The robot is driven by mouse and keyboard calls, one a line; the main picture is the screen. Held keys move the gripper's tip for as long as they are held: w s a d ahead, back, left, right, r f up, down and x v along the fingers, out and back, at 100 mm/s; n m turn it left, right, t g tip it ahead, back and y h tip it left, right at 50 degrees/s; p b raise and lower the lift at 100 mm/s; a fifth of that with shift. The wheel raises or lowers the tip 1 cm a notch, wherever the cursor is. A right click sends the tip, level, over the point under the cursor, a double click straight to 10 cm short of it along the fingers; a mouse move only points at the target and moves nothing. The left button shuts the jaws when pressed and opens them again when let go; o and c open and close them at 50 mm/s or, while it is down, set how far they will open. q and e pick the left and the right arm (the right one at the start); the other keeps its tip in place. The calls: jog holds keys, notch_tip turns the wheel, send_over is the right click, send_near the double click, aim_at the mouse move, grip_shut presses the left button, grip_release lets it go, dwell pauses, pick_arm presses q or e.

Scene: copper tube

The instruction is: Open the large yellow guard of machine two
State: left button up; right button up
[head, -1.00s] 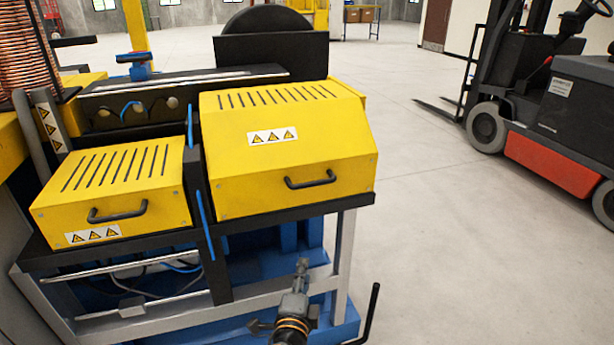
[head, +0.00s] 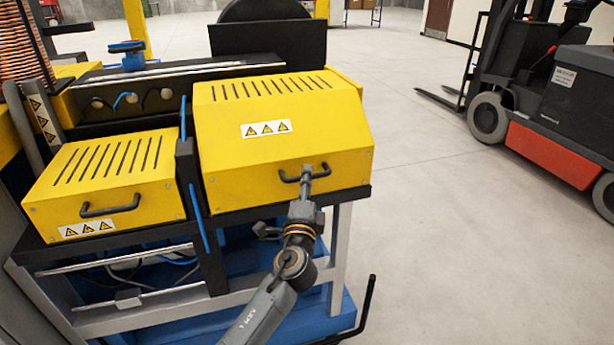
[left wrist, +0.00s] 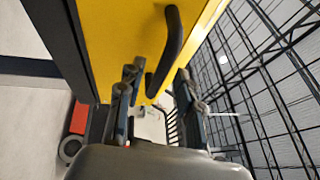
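The large yellow guard (head: 290,140) with a warning label is shut on the right part of the machine. Its black handle (head: 290,178) is on the front face. My left gripper (head: 306,172) reaches up from below to the right part of this handle. In the left wrist view the gripper (left wrist: 158,82) has its two fingers apart. The black handle (left wrist: 172,48) of the yellow guard (left wrist: 125,38) lies ahead, its near end in the gap between the fingers. I cannot tell whether they touch. My right gripper is not in view.
A smaller yellow guard (head: 105,175) with its own handle is on the left, also shut. A black divider (head: 190,185) stands between the guards. A forklift (head: 560,110) is at the right. Clear floor (head: 440,250) lies right of the machine.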

pick_arm(q)
jog(key=shift+x, duration=1)
grip_shut()
